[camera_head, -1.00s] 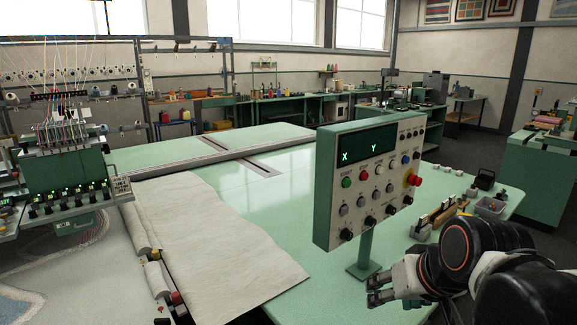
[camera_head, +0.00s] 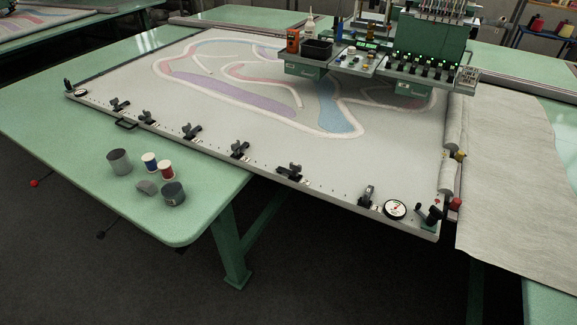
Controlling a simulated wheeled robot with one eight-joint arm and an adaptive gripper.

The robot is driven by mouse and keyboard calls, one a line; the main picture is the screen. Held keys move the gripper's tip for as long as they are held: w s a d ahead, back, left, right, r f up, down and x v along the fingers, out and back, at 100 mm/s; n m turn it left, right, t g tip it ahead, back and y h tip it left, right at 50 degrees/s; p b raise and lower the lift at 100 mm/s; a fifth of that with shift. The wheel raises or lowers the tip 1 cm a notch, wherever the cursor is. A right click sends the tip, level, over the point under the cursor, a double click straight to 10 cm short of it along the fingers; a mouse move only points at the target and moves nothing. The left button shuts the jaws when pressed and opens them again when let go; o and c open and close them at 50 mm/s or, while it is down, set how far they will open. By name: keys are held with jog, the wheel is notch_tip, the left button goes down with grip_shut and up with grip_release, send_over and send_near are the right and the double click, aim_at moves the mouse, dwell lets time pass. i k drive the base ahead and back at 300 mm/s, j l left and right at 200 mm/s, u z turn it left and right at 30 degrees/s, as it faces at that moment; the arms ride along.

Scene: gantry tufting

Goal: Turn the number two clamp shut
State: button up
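Several black clamps sit in a row along the near edge of the white cloth frame (camera_head: 335,192). From right to left, I see the first clamp (camera_head: 366,196), the second clamp (camera_head: 289,172) and the third clamp (camera_head: 239,149); others follow toward the far left corner. The rightmost clamp's lever stands more upright; the levers of the others look lower and more sideways. Their number marks are too small to read, so I cannot tell which is number two. My gripper is not in view now.
A round dial (camera_head: 395,209) and a black crank (camera_head: 430,215) sit at the frame's near right corner. Cans and thread spools (camera_head: 150,163) stand on the green table (camera_head: 215,190) at left. The tufting head (camera_head: 425,50) is over the far side. Dark floor lies open in front.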

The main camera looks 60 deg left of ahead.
aim_at(297, 168)
jog(key=u, duration=2.3)
jog(key=i+l, duration=0.1)
jog(key=i, duration=0.6)
jog(key=l+u, duration=0.05)
